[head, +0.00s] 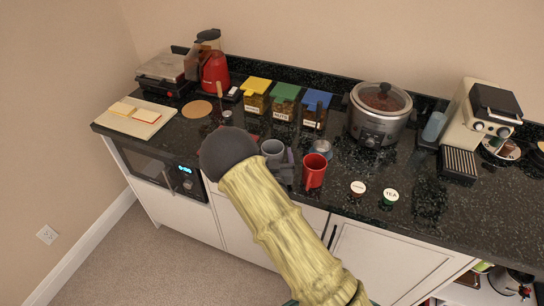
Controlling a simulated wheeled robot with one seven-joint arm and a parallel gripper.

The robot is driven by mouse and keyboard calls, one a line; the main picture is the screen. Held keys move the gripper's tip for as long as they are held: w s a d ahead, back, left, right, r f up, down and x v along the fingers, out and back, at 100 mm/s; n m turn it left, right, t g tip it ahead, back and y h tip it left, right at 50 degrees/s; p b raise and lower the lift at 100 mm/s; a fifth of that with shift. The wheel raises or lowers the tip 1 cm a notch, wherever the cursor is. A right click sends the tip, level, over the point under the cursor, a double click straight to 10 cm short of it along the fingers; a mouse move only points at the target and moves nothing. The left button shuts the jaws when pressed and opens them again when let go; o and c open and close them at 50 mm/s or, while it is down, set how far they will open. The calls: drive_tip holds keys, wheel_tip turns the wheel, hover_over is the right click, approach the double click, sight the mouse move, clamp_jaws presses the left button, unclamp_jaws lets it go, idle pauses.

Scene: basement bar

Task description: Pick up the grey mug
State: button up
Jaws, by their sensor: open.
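The grey mug (272,147) stands near the front of the dark speckled counter, its rim showing and its lower part hidden by my arm and gripper. My gripper (286,168) is at the counter's front edge, low and close to the right front side of the mug. It is open, with no object seen held in it. The fingers are small and dark here, so I cannot tell whether they touch the mug or reach around it.
A red mug (314,171) stands close on the right, with a small steel bowl (321,149) behind it. Two small jars (390,196) stand further right. Canisters (285,100), a slow cooker (380,113) and a red blender (213,68) line the back.

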drive_tip(key=shift+w, duration=0.45)
drive_tip(key=shift+s+a, duration=0.2)
drive_tip(key=shift+d, duration=0.3)
drive_tip(key=shift+a, duration=0.15)
drive_tip(key=c, duration=1.2)
drive_tip(key=shift+c, duration=0.2)
wheel_tip(320, 180, up, 10)
drive_tip(key=b, duration=0.1)
